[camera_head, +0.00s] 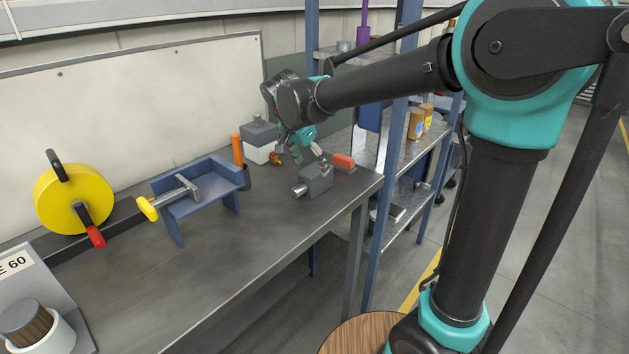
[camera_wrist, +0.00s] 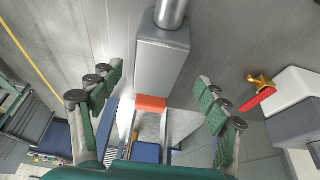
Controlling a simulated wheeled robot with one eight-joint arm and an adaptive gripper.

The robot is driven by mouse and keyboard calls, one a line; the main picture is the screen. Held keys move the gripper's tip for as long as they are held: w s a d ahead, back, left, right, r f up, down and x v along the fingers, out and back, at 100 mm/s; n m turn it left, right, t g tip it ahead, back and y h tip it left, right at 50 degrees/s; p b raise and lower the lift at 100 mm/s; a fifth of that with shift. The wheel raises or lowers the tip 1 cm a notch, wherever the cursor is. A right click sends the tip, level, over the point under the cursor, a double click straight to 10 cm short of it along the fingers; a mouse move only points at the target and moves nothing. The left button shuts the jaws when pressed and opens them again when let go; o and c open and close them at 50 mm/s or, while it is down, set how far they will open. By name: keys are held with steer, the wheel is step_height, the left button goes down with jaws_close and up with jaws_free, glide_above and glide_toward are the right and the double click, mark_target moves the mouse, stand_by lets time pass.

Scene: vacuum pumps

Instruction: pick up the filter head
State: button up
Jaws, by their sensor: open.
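The filter head appears to be the grey block with a short silver cylinder on one end (camera_head: 315,180), lying near the right end of the workbench (camera_head: 190,275). In the wrist view the grey block (camera_wrist: 163,68) lies between the fingers, with its cylinder toward the top edge. My gripper (camera_head: 307,158) is open and empty, just above and behind the block in the head view. The wrist view shows the gripper's fingers (camera_wrist: 160,80) spread on both sides of the block. Contact cannot be told.
A white and grey unit with a brass, red-handled valve (camera_head: 276,158) stands behind. A blue stand (camera_head: 205,190) with a yellow-handled tool and a yellow reel (camera_head: 75,198) are left. Bench is clear in front.

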steer(key=shift+x, duration=3.55)
steer(key=shift+s+d, duration=0.1)
steer(key=shift+s, duration=0.05)
steer(key=c, duration=1.4)
